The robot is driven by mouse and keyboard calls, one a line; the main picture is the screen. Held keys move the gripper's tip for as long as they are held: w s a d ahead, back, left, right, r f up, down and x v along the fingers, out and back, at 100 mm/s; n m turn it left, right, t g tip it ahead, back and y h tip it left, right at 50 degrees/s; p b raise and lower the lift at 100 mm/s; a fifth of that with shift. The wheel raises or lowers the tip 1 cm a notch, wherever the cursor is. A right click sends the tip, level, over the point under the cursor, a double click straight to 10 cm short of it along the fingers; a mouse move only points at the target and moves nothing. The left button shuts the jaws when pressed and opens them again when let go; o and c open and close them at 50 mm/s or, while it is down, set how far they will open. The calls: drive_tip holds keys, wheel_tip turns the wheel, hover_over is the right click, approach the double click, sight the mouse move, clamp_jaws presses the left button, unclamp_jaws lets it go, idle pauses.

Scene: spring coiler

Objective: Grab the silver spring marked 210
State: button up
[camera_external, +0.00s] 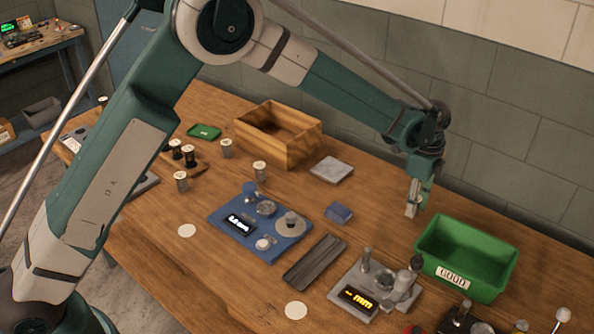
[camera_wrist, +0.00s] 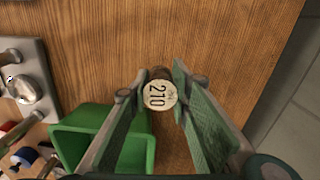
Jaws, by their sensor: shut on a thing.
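The spring marked 210 (camera_wrist: 160,95) shows end-on in the wrist view, with its round pale label facing the camera. The label reads 210 and appears turned sideways. My gripper (camera_wrist: 155,98) is shut on it, with one green-grey finger on each side. In the external view my gripper (camera_external: 413,200) points down above the wooden table, just left of and behind the green bin. There the spring is too small to tell apart from the fingers. Most of the spring's body is hidden behind its label end in the wrist view.
The green bin (camera_external: 464,254) labelled GOOD stands close to the gripper. A grey gauge (camera_external: 374,290) reading mm and a blue device (camera_external: 260,225) sit on the table. An open wooden box (camera_external: 277,135) and several labelled cylinders are farther left. A wall runs behind the table.

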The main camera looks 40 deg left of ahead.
wheel_tip(320, 180, up, 6)
drive_tip(key=shift+r, duration=0.25)
drive_tip(key=shift+a, duration=0.1)
idle(0.6)
